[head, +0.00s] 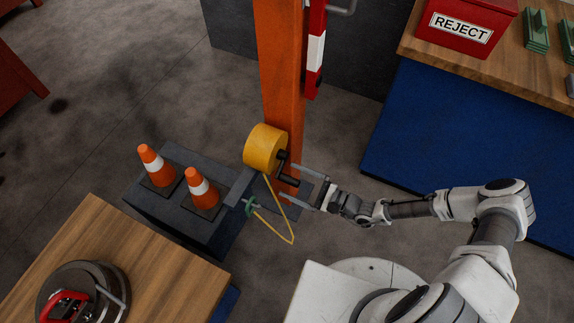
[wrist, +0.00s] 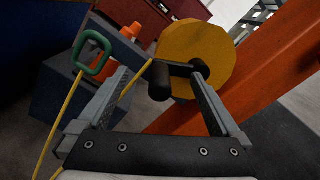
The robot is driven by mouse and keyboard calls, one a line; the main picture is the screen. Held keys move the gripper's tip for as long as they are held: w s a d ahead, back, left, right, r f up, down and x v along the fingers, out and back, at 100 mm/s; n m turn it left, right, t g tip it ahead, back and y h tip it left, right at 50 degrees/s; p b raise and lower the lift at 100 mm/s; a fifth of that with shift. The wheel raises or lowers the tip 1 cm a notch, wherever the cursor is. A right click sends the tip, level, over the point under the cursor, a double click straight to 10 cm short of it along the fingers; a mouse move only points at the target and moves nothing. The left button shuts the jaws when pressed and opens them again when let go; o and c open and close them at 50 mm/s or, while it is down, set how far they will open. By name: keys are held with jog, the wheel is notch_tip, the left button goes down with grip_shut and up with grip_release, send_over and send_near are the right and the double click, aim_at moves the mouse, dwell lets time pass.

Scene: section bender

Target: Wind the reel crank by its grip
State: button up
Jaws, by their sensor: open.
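The yellow reel (head: 263,148) is mounted on the orange post (head: 280,70); it also shows in the wrist view (wrist: 205,45). Its crank has a black arm (wrist: 182,70) and a black cylindrical grip (wrist: 159,84) that points toward my wrist camera. In the head view the grip (head: 290,181) is small and dark beside the post. My gripper (head: 288,179) is open, its two grey fingers reaching toward the crank. In the wrist view the grip lies between the fingers (wrist: 160,74), nearer the right one. I cannot tell whether either finger touches it.
A yellow cord (head: 272,222) hangs from the reel with a green handle (wrist: 92,55) left of my gripper. Traffic cones (head: 202,188) stand on a dark block (head: 190,225) left of the post. A wooden table (head: 130,245) is at lower left, a bench (head: 480,68) at upper right.

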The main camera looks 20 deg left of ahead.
jog(key=shift+s+d, duration=0.2)
jog(key=shift+d, duration=1.7)
jog(key=shift+s+d, duration=0.15)
jog(key=shift+d, duration=1.7)
jog(key=w+d+r+n+g+h, duration=0.1)
jog(key=d+r+n+h, duration=0.3)
jog(key=r, duration=0.4)
jog(key=d+r+n+g+h, duration=0.2)
jog(key=d+r+n+h, duration=0.15)
jog(key=d+r, duration=0.35)
jog(key=w+d+r+n+g+h, duration=0.1)
jog(key=d+r+n+h, duration=0.3)
jog(key=r, duration=0.6)
jog(key=s+d+r+t+h, duration=0.3)
jog(key=s+r+t, duration=0.15)
jog(key=r, duration=0.55)
jog(key=s+d+r+t+h, duration=0.2)
jog(key=s+r+t+h, duration=0.25)
jog(key=r, duration=0.65)
notch_tip(320, 180, up, 14)
jog(key=s+y+p, duration=0.1)
jog(key=p, duration=1.3)
jog(key=shift+s+d+f+g, duration=0.15)
jog(key=shift+d+g, duration=0.1)
jog(key=shift+g, duration=0.05)
